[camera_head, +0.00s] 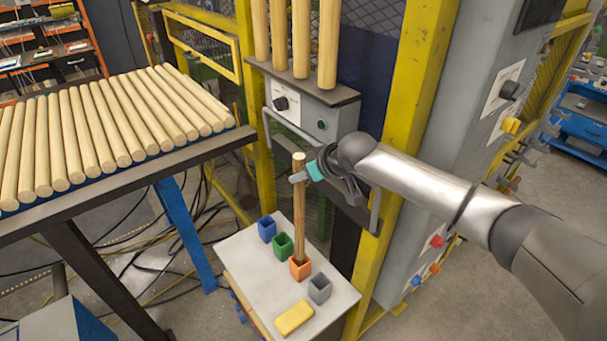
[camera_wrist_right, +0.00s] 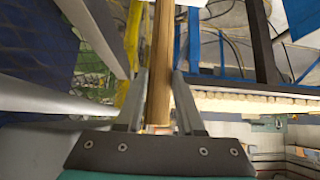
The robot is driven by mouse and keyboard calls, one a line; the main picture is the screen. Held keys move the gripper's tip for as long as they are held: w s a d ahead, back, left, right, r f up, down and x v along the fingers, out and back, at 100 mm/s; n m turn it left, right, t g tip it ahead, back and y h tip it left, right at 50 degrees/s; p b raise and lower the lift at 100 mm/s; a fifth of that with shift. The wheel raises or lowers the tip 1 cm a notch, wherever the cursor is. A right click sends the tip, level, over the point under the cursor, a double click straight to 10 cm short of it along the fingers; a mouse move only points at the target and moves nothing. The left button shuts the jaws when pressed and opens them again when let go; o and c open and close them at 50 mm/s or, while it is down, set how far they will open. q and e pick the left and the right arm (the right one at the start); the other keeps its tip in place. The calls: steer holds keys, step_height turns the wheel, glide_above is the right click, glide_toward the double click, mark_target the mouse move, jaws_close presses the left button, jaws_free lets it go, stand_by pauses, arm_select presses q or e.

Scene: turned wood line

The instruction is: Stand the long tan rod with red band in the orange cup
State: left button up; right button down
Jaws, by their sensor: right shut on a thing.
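The long tan rod (camera_head: 301,222) stands close to upright. My right gripper (camera_head: 304,175) is shut on it near its top end. The rod's lower end meets the mouth of the orange cup (camera_head: 300,270) and seems to be inside it; the cup's front wall hides the tip. In the right wrist view the rod (camera_wrist_right: 160,60) runs between the two fingers of my right gripper (camera_wrist_right: 161,95), with a reddish patch near the palm. The red band is hard to make out in the head view. My left gripper is not in view.
Blue (camera_head: 267,229), green (camera_head: 282,245) and grey (camera_head: 320,289) cups stand beside the orange one on a small white table (camera_head: 258,275), with a yellow block (camera_head: 294,318) in front. A rack of wooden rods (camera_head: 110,130) is at left. A grey control box (camera_head: 315,118) stands behind.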

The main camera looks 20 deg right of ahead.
arm_select(q)
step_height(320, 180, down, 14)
steer(key=b, duration=1.4)
arm_select(e)
steer(key=s+a+r+m+h, duration=0.2)
steer(key=s+a+r+m, duration=0.1)
steer(key=s+r, duration=0.55)
arm_select(q)
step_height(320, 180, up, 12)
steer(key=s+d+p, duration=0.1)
steer(key=p, duration=1.1)
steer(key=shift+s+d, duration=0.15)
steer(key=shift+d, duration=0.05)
arm_select(e)
steer(key=w+d+f+n+y, duration=0.2)
steer(key=w+d+f+n, duration=0.1)
steer(key=w+f, duration=0.5)
steer(key=shift+w+f, duration=0.15)
steer(key=shift+w, duration=0.15)
steer(key=shift+f, duration=0.1)
